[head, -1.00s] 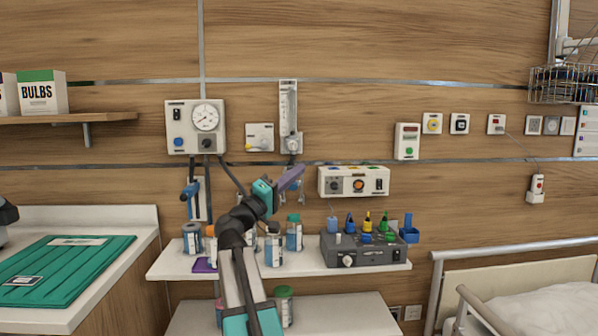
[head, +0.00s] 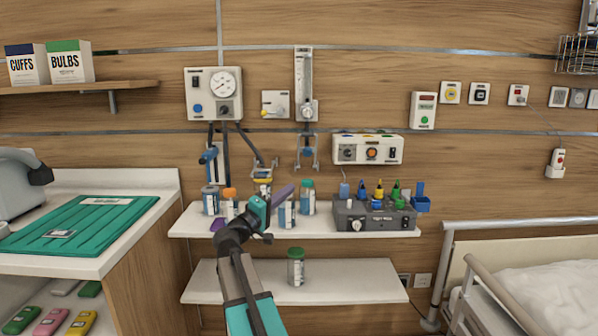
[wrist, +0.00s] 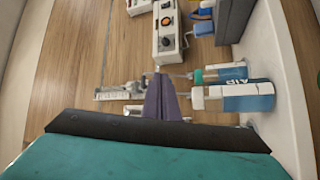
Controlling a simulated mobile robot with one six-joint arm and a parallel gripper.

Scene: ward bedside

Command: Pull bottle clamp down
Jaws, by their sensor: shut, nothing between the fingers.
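A small clamp-like fitting with a blue middle and two grey prongs (head: 306,152) hangs on the wall below the clear flow meter (head: 304,80). I take it for the bottle clamp, though it is too small to be sure. A second grey fitting (head: 261,165) is at the end of a dark hose to its left. My gripper (head: 286,193), with purple fingers, is shut and empty. It is below the prongs and a little left, in front of the shelf bottles. In the wrist view the shut fingers (wrist: 161,98) point toward the wall; they partly hide what lies behind.
Several labelled bottles (head: 308,197) stand on the upper shelf (head: 320,231), beside a grey device (head: 374,217). A green-capped bottle (head: 296,267) stands on the lower shelf (head: 350,285). A control box (head: 367,149) is on the wall. A bed is at right.

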